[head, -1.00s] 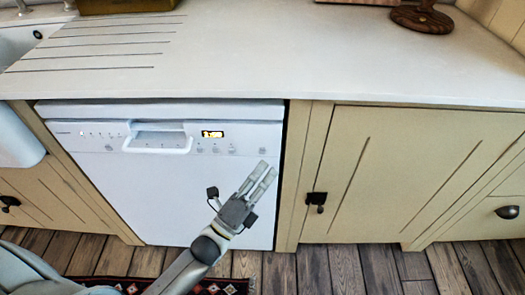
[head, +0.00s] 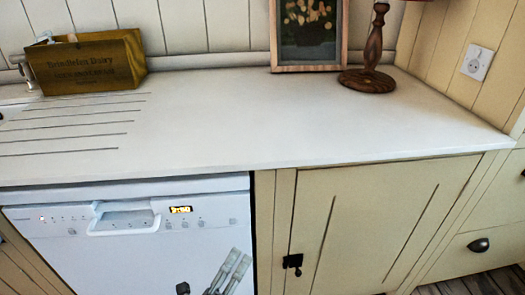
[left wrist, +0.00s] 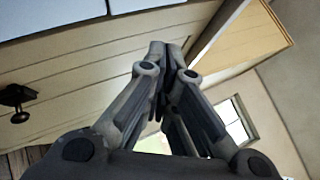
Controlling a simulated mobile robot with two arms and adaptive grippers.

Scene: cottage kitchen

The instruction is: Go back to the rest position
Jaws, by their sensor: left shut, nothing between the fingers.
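My left gripper (head: 236,264) is at the bottom of the head view, in front of the white dishwasher (head: 130,255). Its fingers point up and to the right, and its lower part is cut off by the picture edge. In the left wrist view the gripper (left wrist: 158,50) has its fingertips together with nothing between them. The dishwasher is closed, with its handle (head: 124,224) and lit display at the top of its front. My right gripper is in neither view.
A pale worktop (head: 270,130) runs above the dishwasher and a closed cream cupboard (head: 365,225). On it stand an olive box (head: 88,65), a framed picture (head: 309,35) and a wooden lamp base (head: 368,79). A drawer with a dark handle (head: 478,245) is at right.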

